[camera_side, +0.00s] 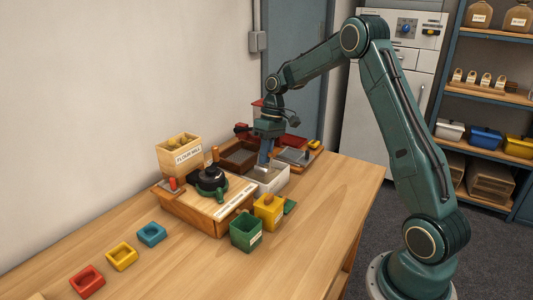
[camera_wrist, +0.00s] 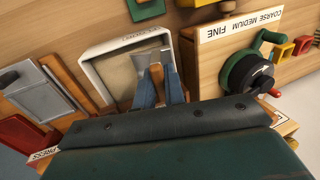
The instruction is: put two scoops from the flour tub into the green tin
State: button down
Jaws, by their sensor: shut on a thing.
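The flour tub is a white open box (camera_side: 280,182) in the middle of the table in the side view. In the wrist view its pale rim (camera_wrist: 92,72) surrounds a beige inside. My gripper (camera_side: 263,163) is over the tub, pointing down. In the wrist view its blue fingers (camera_wrist: 159,88) are shut on a scoop with a grey metal head (camera_wrist: 140,62) and a brownish handle. The scoop head is over or in the tub; its depth and load I cannot tell. The green tin (camera_side: 246,234) stands open nearer the camera, apart from my gripper.
A yellow tin (camera_side: 269,214) stands between the tub and the green tin. The wooden mill box (camera_side: 200,205) with its black top is left of the tub. A grey-lidded tray (camera_side: 293,157) lies behind. Red, yellow and blue small trays (camera_side: 151,234) lie at front left. The right table front is clear.

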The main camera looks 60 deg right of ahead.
jog(key=shift+d+f, duration=0.1)
jog(key=shift+f, duration=0.75)
jog(key=shift+d+f+h, duration=0.15)
jog(key=shift+f+h, duration=0.15)
jog(key=shift+f, duration=0.75)
jog(key=shift+d+f+h, duration=0.1)
jog(key=shift+f+h, duration=0.45)
jog(key=shift+h, duration=0.15)
jog(key=shift+d+f+h, duration=0.15)
jog(key=shift+d+h, duration=0.35)
jog(key=shift+d, duration=1.25)
jog(key=shift+a+h, duration=0.35)
jog(key=shift+h, duration=0.05)
jog(key=shift+r, duration=0.25)
notch_tip(320, 180, up, 7)
jog(key=shift+a+r, duration=0.15)
jog(key=shift+a, duration=0.15)
jog(key=shift+r, duration=0.1)
